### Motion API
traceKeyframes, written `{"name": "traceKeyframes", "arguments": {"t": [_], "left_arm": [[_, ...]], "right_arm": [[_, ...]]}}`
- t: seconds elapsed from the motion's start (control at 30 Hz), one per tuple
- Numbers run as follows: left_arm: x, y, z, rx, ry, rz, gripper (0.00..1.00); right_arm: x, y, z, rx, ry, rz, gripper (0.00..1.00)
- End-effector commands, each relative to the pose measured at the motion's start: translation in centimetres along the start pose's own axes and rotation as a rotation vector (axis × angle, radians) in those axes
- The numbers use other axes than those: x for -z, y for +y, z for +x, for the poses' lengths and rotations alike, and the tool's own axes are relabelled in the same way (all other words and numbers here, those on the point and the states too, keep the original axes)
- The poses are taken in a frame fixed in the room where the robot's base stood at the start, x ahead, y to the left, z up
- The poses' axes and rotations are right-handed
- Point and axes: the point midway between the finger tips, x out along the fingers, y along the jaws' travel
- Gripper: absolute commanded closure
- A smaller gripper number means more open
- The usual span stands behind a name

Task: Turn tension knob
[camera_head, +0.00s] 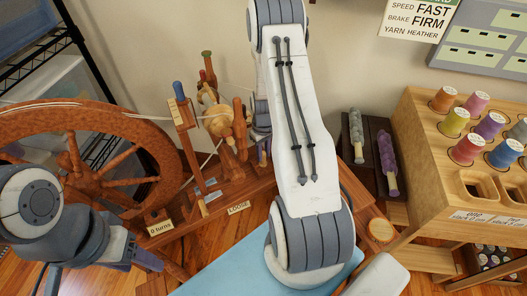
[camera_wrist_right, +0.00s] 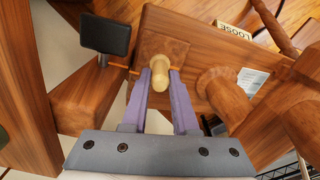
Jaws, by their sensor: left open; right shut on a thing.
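A spinning wheel with a large brown wooden wheel (camera_head: 75,150) stands at the left of the head view. In the right wrist view a small pale wooden knob (camera_wrist_right: 161,78) sticks out of a square wooden block. My right gripper (camera_wrist_right: 160,75) has its two purple fingers closed on either side of this knob. In the head view my right arm hides most of this gripper and the knob. My left gripper (camera_head: 148,260) is open and empty at the lower left, apart from the spinning wheel's knob.
A "0 turns" label (camera_head: 160,227) and a "LOOSE" label (camera_head: 238,208) sit on the wheel's base. A wooden rack (camera_head: 420,130) with colored spools stands at the right. A dark block (camera_wrist_right: 105,36) on a post is close beside the right gripper.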

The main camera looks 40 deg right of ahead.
Motion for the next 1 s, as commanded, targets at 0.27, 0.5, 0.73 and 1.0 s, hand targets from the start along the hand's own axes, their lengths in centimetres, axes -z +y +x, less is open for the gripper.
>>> {"name": "traceKeyframes", "arguments": {"t": [0.27, 0.5, 0.73, 1.0], "left_arm": [[0.0, 0.0, 0.0, 0.000, 0.000, 0.000, 0.42], [0.0, 0.0, 0.0, 0.000, 0.000, 0.000, 0.42], [0.0, 0.0, 0.0, 0.000, 0.000, 0.000, 0.42], [0.0, 0.1, -0.8, 0.000, 0.000, 0.000, 0.42]], "right_arm": [[0.0, 0.0, 0.0, 0.000, 0.000, -0.006, 1.00], [0.0, 0.0, 0.0, 0.000, 0.000, -0.005, 0.43], [0.0, 0.0, 0.0, 0.000, 0.000, -0.004, 0.43], [0.1, 0.1, -2.7, -0.002, 0.004, -0.004, 0.43]]}}
